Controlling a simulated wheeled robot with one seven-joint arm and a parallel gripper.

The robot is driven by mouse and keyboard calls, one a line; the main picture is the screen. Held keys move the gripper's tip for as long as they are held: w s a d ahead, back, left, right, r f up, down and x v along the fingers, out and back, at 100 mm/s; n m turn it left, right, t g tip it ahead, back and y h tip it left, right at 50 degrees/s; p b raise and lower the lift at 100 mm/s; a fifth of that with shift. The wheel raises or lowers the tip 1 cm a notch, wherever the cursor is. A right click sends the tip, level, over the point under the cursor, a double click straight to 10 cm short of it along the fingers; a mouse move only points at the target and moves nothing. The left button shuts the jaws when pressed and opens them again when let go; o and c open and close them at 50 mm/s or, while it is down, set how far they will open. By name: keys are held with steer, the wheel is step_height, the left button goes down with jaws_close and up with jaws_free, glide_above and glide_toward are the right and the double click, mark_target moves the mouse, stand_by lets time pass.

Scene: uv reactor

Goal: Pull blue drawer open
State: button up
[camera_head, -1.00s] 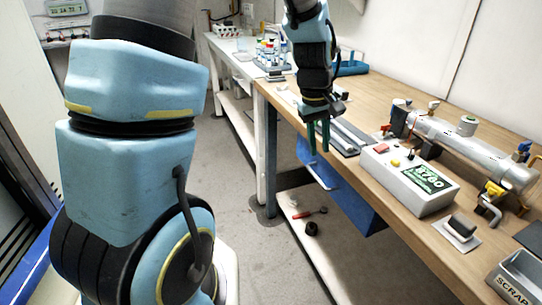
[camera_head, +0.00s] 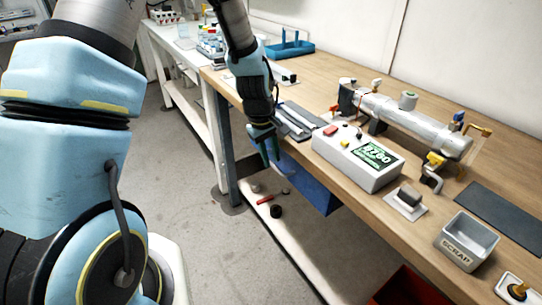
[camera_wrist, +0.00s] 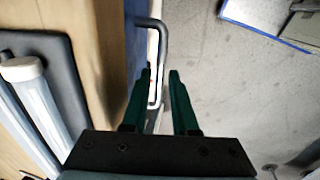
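The blue drawer (camera_head: 312,190) hangs under the wooden workbench and looks closed. In the wrist view its blue front (camera_wrist: 133,45) is a narrow strip along the bench edge. Its grey bar handle (camera_wrist: 164,45) stands out from that front. My gripper (camera_head: 270,162) is at the drawer front, below the bench edge. In the wrist view the green fingers of my gripper (camera_wrist: 160,76) are apart, with the handle bar showing between them. I cannot tell whether either finger touches the bar.
On the bench (camera_head: 308,82) stand a grey control box (camera_head: 350,160), a metal reactor tube (camera_head: 410,122) and a scrap bin (camera_head: 468,240). A lower shelf (camera_head: 262,222) holds small items. A red bin (camera_head: 408,288) is at the bottom. The floor left of the bench is clear.

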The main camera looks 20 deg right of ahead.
steer(key=shift+f, duration=0.35)
steer(key=shift+c, duration=0.2)
jaws_close()
stand_by(1.0)
